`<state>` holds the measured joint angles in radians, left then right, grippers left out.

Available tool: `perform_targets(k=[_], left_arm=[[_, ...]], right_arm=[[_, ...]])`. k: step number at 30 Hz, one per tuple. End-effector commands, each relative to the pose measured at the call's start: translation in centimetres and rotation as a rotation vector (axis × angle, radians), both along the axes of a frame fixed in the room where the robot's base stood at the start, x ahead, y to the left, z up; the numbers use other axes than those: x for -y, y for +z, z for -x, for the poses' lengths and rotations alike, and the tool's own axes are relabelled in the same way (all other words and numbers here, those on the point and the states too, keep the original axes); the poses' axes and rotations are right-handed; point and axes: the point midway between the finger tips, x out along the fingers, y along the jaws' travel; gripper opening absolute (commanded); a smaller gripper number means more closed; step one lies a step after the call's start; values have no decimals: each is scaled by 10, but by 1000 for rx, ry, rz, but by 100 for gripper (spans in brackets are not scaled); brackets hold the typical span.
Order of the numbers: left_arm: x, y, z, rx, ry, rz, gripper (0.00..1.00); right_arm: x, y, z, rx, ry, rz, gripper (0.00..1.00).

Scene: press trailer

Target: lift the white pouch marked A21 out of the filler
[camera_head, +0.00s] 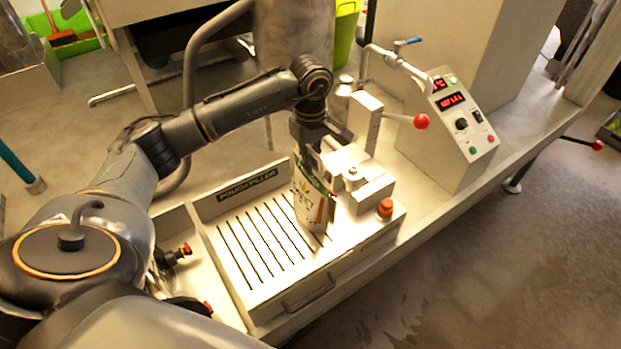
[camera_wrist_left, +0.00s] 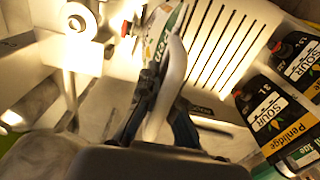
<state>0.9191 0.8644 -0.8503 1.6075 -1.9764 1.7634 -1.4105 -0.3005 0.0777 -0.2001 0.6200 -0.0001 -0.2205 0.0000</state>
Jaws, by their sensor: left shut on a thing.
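A white pouch (camera_head: 314,203) with green and orange print is upright over the right part of the slotted tray (camera_head: 229,198), beside the filler's metal block (camera_head: 358,172). I cannot tell whether its bottom touches the tray, and no A21 mark can be read. My left gripper (camera_head: 313,163) comes down from above and is shut on the pouch's top. In the left wrist view, the pouch (camera_wrist_left: 158,36) shows partly behind the fingers of my left gripper (camera_wrist_left: 168,75). My right gripper is not in view.
A control box (camera_head: 449,128) with displays and a red-ball lever (camera_head: 421,121) stand right of the tray. A red button (camera_head: 385,207) is at the filler's front right. In the left wrist view, dark pouches marked SOUR (camera_wrist_left: 268,112) are at the right.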

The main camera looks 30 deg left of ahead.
Motion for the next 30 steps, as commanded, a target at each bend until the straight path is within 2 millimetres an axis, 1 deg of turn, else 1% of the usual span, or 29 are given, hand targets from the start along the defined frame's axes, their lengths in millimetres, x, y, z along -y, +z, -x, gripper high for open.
perform_targets(k=[5,8,11,18,19,24,30], left_arm=[[0,15,-3,11,1,2,0],[0,30,-2,14,-1,1,0],[0,51,-3,14,0,2,0],[0,110,-2,14,0,3,0],[-1,117,-2,13,1,1,0],[-1,143,-2,12,1,1,0],[0,166,-1,9,1,0,0]], right_arm=[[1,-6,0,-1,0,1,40],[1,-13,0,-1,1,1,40],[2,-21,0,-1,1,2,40],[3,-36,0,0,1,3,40],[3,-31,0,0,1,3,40],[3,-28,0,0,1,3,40],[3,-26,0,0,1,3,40]])
